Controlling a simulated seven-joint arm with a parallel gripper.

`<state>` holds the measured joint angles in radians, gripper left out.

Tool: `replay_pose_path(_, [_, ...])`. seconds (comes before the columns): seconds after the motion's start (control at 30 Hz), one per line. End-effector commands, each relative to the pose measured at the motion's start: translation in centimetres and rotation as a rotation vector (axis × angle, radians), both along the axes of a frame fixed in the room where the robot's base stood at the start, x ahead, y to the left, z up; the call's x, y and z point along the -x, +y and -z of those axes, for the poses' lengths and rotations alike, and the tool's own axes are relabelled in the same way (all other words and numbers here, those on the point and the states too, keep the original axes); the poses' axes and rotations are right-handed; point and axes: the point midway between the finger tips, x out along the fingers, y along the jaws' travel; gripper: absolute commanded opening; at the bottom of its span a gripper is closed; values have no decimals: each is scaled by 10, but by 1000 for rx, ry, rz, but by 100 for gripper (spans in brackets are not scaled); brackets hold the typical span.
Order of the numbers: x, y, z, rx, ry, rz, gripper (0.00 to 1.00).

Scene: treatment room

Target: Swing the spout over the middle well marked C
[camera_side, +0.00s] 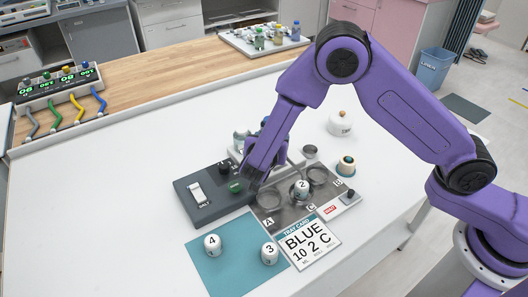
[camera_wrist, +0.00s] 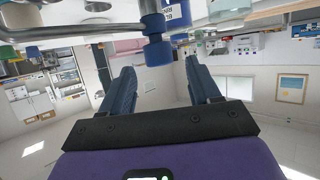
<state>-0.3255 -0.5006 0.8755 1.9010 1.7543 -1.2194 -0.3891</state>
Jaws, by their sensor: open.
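The wells plate (camera_side: 284,203) holds wells labelled A, C and B from left to right. A white jar marked 2 (camera_side: 302,186) stands at the middle well, by the C label (camera_side: 311,207). My gripper (camera_side: 252,182) points down behind the left part of the plate and hides much of what is there. In the wrist view my gripper (camera_wrist: 160,78) is open. A blue-ended piece (camera_wrist: 158,50) shows between its fingers, with a metal pipe (camera_wrist: 72,32) running left from near it. I cannot tell whether the fingers touch it.
A dark grey box (camera_side: 205,211) with a white switch and green knob lies left of the plate. Jars 4 (camera_side: 212,245) and 3 (camera_side: 269,253) stand on a teal mat (camera_side: 230,275).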

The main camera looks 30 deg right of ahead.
Motion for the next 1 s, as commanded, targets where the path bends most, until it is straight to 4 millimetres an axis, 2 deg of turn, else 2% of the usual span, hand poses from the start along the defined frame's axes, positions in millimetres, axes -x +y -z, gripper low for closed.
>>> replay_pose_path(0.1, [18, 19, -11, -1, -3, -4, 62])
replay_pose_path(0.5, [69, 69, -41, -1, -1, -2, 62])
replay_pose_path(0.7, [82, 82, -48, -1, -1, 0, 62])
replay_pose_path(1.0, [85, 84, -50, 0, -1, 1, 62])
